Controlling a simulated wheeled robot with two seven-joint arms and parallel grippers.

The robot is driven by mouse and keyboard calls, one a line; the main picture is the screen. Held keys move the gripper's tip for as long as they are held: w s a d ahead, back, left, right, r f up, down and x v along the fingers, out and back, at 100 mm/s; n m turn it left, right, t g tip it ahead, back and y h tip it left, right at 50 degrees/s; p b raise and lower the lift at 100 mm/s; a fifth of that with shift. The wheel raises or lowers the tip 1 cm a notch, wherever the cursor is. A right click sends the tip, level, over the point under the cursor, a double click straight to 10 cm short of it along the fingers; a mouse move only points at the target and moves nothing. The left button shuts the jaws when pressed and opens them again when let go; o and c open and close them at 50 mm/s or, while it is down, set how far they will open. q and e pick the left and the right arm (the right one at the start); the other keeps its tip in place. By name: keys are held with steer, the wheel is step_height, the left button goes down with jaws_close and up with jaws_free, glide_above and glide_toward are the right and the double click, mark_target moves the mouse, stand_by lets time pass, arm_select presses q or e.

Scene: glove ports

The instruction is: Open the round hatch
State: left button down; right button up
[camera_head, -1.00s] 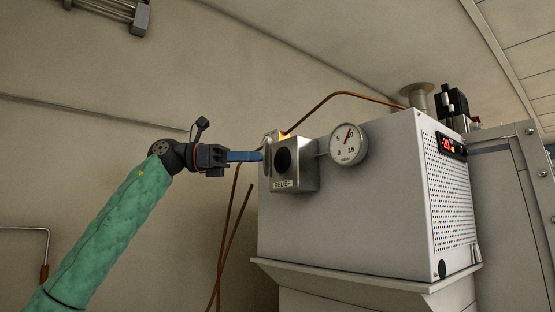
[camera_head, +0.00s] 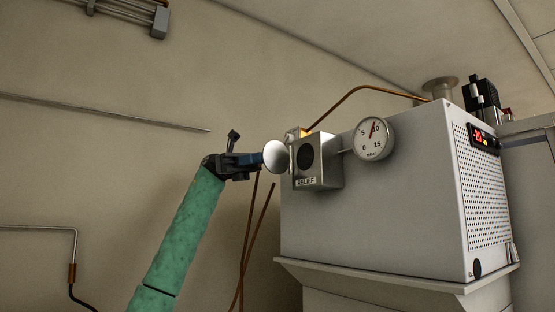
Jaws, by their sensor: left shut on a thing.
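A pale round disc (camera_head: 276,156), which looks like the round hatch, stands at the left side of the metal box marked RELIEF (camera_head: 328,172). Its face is turned partly toward me. The box front has a dark round area (camera_head: 305,157), and I cannot tell how deep it is. My left gripper (camera_head: 259,159) comes in from the left, on a green-sleeved arm, and is shut at the disc's left edge. The disc partly hides the fingertips, so the exact grip is hard to see. My right gripper is not in view.
A round dial gauge (camera_head: 374,138) sits right of the box on a large white cabinet (camera_head: 370,225). A copper pipe (camera_head: 360,92) arches above, and brown tubes (camera_head: 257,245) hang below the disc. The wall to the left is mostly bare.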

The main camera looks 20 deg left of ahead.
arm_select(q)
steer(key=shift+w, duration=0.1)
steer(key=c, duration=1.3)
jaws_free()
steer(key=shift+o, duration=0.2)
steer(key=b+v, duration=0.2)
steer(key=v, duration=0.6)
steer(key=shift+b, duration=0.3)
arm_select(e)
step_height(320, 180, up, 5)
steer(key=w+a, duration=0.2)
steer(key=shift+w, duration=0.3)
